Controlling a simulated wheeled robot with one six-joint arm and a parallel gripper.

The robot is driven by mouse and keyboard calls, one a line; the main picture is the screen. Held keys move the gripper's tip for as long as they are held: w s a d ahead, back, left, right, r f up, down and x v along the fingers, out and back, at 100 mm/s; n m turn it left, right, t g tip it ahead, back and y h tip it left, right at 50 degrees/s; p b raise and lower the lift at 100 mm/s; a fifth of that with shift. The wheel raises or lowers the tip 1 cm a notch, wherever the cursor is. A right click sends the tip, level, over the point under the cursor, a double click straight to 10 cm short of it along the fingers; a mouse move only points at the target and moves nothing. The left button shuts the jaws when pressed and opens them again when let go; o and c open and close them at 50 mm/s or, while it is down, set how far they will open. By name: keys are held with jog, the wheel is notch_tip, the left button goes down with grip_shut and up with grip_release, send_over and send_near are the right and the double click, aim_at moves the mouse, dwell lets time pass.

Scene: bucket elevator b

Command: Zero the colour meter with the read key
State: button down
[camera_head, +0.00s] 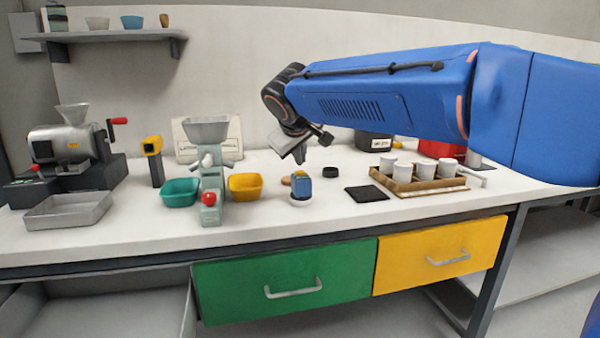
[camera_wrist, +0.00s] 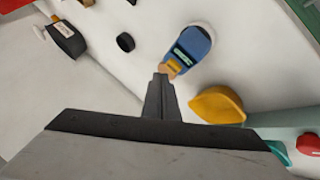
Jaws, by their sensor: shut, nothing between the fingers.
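The colour meter (camera_head: 301,188) is a small blue device on a white round base, standing on the bench in the middle of the head view. In the wrist view the blue meter (camera_wrist: 195,42) shows a small display and a yellow patch, probably the key, near the end closest to my fingers. My gripper (camera_head: 300,156) is above and behind the meter, angled down. In the wrist view my gripper (camera_wrist: 161,76) is shut and empty, its tips beside the yellow end in the picture. I cannot tell the height gap; no contact is clear.
A tan disc (camera_head: 286,180) lies beside the meter. A yellow bowl (camera_head: 245,187) and a pale green mill (camera_head: 212,185) with a red knob stand left. A black lid (camera_head: 330,171), a black pad (camera_head: 366,194) and a tray of white cups (camera_head: 420,188) are right.

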aim_at(300, 175)
jog(key=shift+f, duration=0.1)
dwell(0.6)
jog(key=shift+f, duration=0.3)
jog(key=shift+f, duration=0.45)
dwell(0.7)
jog(key=shift+r, duration=0.85)
notch_tip(300, 175, up, 5)
dwell(0.8)
dwell(0.5)
